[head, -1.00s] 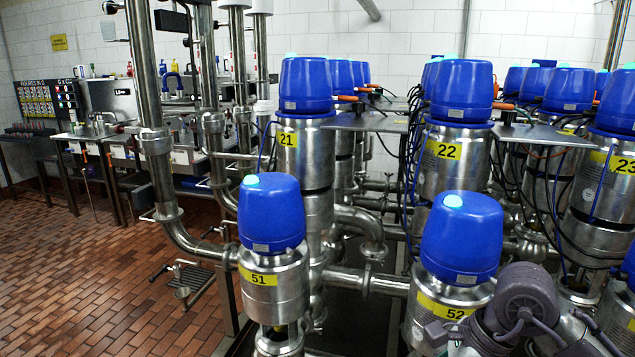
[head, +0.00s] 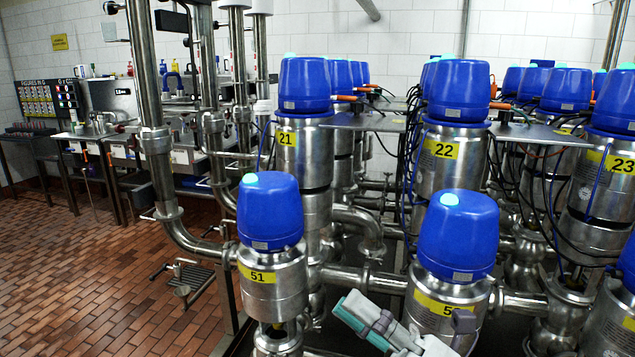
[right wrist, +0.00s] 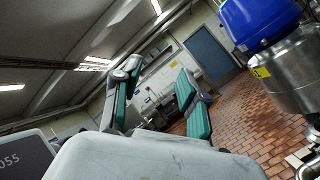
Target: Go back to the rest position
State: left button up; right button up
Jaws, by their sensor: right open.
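My right gripper (head: 358,314) shows at the bottom of the head view. Its teal and light grey fingers point up and to the left, in front of the pipe and between valve 51 (head: 272,280) and valve 52 (head: 445,310). In the right wrist view its two teal-padded fingers (right wrist: 160,88) are spread apart with nothing between them. From the head view I cannot tell whether it touches valve 52, whose yellow label it partly covers. My left gripper is not in view.
Blue-capped steel valves, including 21 (head: 304,155), 22 (head: 450,160) and 23 (head: 608,180), fill the middle and right with pipes and cables. A blue-capped valve also stands at the right in the right wrist view (right wrist: 262,22). Tiled floor (head: 90,270) lies clear at left.

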jog(key=w+d+f+m+t+h, duration=0.3)
jog(key=d+f+m+t+h, duration=0.25)
jog(key=m+h, duration=0.5)
jog(key=w+d+f+m+t+h, duration=0.4)
jog(key=d+m+h, duration=0.35)
jog(key=m, duration=0.65)
jog(key=s+d+f+m+g+h, duration=0.2)
jog(key=f+m, duration=0.1)
jog(key=f, duration=0.3)
jog(key=s+d+f+m+g+h, duration=0.2)
jog(key=f+m+g, duration=0.1)
jog(key=f, duration=0.2)
jog(key=s+a+f+m+g, duration=0.1)
jog(key=s+f+m+g, duration=0.3)
jog(key=s+f+g, duration=1.1)
jog(key=s+f+t+p, duration=0.1)
jog(key=s+f, duration=0.2)
jog(key=f, duration=1)
jog(key=s+f+t, duration=0.1)
jog(key=s+f, duration=0.3)
jog(key=f, duration=1)
jog(key=s+d+f, duration=0.2)
jog(key=s+f, duration=1.3)
jog(key=s, duration=0.1)
jog(key=shift+d+f+g+y+p, duration=0.25)
jog(key=shift+d+g+y+p, duration=0.05)
jog(key=shift+g+p, duration=0.15)
jog(key=shift+n, duration=0.25)
